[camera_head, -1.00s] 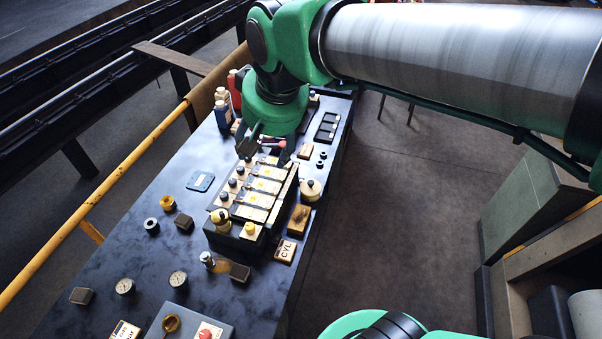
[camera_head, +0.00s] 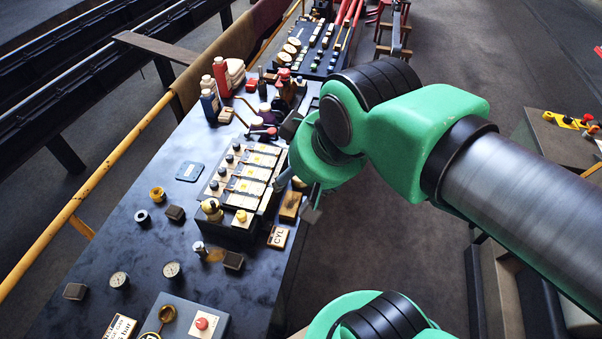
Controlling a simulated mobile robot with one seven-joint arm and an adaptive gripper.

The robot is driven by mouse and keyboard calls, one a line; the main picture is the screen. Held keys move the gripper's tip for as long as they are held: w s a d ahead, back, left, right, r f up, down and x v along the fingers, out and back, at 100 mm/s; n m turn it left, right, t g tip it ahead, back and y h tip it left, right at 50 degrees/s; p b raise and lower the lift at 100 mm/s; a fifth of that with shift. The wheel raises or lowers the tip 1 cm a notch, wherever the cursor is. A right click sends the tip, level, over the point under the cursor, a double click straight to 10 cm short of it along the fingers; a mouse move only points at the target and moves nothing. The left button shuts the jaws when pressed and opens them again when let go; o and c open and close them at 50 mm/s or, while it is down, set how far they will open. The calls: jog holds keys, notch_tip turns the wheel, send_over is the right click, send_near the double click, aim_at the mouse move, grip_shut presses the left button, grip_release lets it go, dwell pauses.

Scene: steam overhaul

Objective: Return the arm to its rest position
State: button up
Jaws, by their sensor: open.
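My green-and-grey arm reaches in from the right, and its wrist is over the right edge of the dark bench (camera_head: 110,245). My gripper (camera_head: 297,196) shows below the green wrist, with one fingertip beside the right end of the block of labelled panels (camera_head: 250,172) and the other out past the bench edge. The jaws are open, and I see nothing held between them. The wrist hides part of the bench edge and whatever lies behind it.
Near the gripper are a wooden block (camera_head: 290,206) and a CYL plate (camera_head: 278,237). Bottles (camera_head: 221,76) stand at the back left, beyond them a second control panel (camera_head: 312,50). A yellow rail (camera_head: 95,190) runs along the left. The floor (camera_head: 400,225) right of the bench is open.

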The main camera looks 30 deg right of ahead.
jog(key=shift+f, duration=0.1)
notch_tip(320, 180, down, 10)
jog(key=b, duration=1)
jog(key=shift+r, duration=0.2)
